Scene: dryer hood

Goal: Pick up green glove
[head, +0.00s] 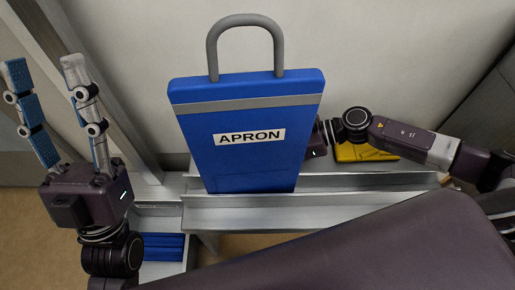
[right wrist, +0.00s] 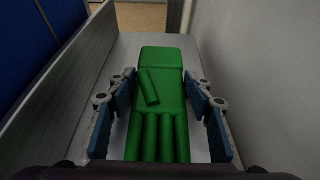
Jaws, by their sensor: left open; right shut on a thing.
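The green glove (right wrist: 158,60) lies on a pale grey shelf surface in the right wrist view, its several fingers toward the camera and its thumb folded across the palm. My right gripper (right wrist: 158,86) is shut on it, with a blue-padded finger along each side. In the head view the glove and the right fingers are hidden behind the blue apron board. My left gripper (head: 45,72) is open and empty, pointing up at the far left of the head view.
The blue board labelled APRON (head: 245,165), with a grey handle, stands on the grey shelf (head: 350,186). A yellow item (head: 366,152) lies behind my right arm. A blue item (head: 163,247) sits in a lower tray. A wall stands close behind.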

